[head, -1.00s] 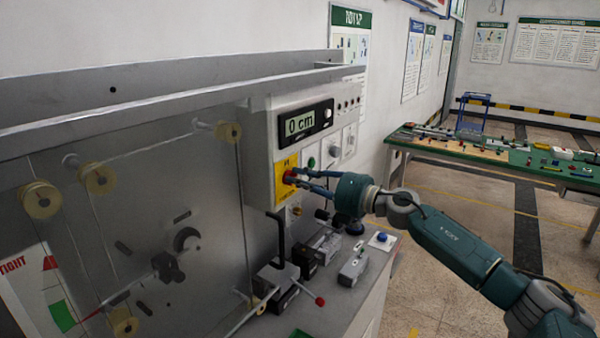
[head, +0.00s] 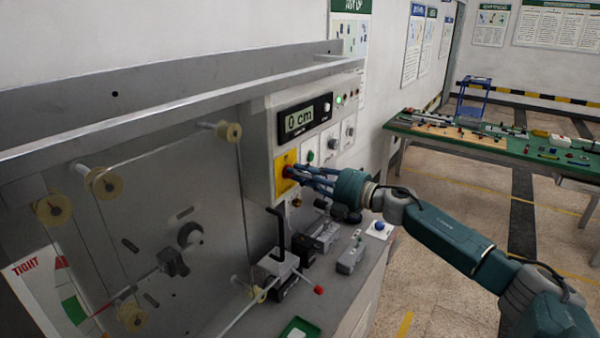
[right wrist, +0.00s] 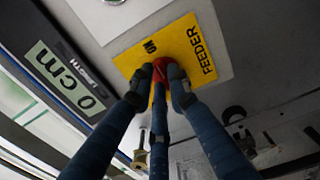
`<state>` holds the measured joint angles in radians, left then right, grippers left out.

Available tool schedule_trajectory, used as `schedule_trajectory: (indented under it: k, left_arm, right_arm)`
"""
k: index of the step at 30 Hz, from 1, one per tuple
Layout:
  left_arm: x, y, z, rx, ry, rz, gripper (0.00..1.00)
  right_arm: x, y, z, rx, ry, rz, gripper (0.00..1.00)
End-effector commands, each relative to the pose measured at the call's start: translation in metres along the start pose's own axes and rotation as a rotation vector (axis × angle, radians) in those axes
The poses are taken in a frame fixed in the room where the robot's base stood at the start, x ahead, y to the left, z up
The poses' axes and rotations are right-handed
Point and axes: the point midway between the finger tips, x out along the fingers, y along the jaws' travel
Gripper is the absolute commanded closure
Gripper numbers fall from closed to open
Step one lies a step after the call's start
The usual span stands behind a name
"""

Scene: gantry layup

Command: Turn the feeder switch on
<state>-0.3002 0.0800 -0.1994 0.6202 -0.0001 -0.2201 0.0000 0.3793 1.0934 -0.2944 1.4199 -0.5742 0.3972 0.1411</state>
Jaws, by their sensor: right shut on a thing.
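The feeder switch is a red knob (right wrist: 160,70) on a yellow plate (right wrist: 180,45) marked FEEDER and ON in the right wrist view. In the head view the yellow plate (head: 281,168) is on the front of the grey control box, below the display. My right gripper (head: 292,173) is shut on the red knob. Its blue fingers close around the knob in the right wrist view (right wrist: 161,82) and hide part of it. A green lamp (head: 339,100) is lit on the box, right of the display. My left gripper is not in view.
The display (head: 305,118) reads 0 cm. Below the box, a machine bed holds a clamp with a red-tipped lever (head: 318,290) and a blue button (head: 380,227). A green workbench (head: 480,147) stands at the right, with open floor before it.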

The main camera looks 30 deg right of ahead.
Motion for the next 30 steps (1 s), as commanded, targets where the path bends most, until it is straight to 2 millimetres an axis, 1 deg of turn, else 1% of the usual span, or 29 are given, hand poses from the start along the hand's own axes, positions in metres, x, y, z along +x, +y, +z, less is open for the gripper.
schedule_trajectory:
  k: [10,11,12,13,14,23,26,30]
  left_arm:
    - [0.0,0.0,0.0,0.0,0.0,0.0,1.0]
    - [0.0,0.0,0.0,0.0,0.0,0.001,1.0]
    - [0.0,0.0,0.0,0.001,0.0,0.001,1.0]
    - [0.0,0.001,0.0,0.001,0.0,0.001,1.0]
    - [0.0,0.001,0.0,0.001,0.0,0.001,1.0]
    - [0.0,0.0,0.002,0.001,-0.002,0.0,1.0]
    - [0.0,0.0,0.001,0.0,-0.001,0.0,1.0]
    - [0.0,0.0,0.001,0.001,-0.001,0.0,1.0]
  right_arm:
    - [0.0,0.001,0.001,0.005,-0.004,0.002,1.0]
    - [0.0,0.001,0.001,0.005,-0.004,0.002,0.8]
    - [0.0,0.001,0.001,0.004,-0.003,0.002,0.72]
    - [0.0,0.001,0.001,0.004,-0.003,0.002,0.66]
    - [0.0,0.001,0.001,0.004,-0.003,0.001,0.65]
    - [-0.001,0.0,0.0,0.003,-0.001,0.0,0.65]
    - [-0.006,-0.002,0.0,0.004,-0.001,-0.002,0.65]
    - [-0.021,-0.003,0.0,0.003,-0.001,-0.005,0.65]
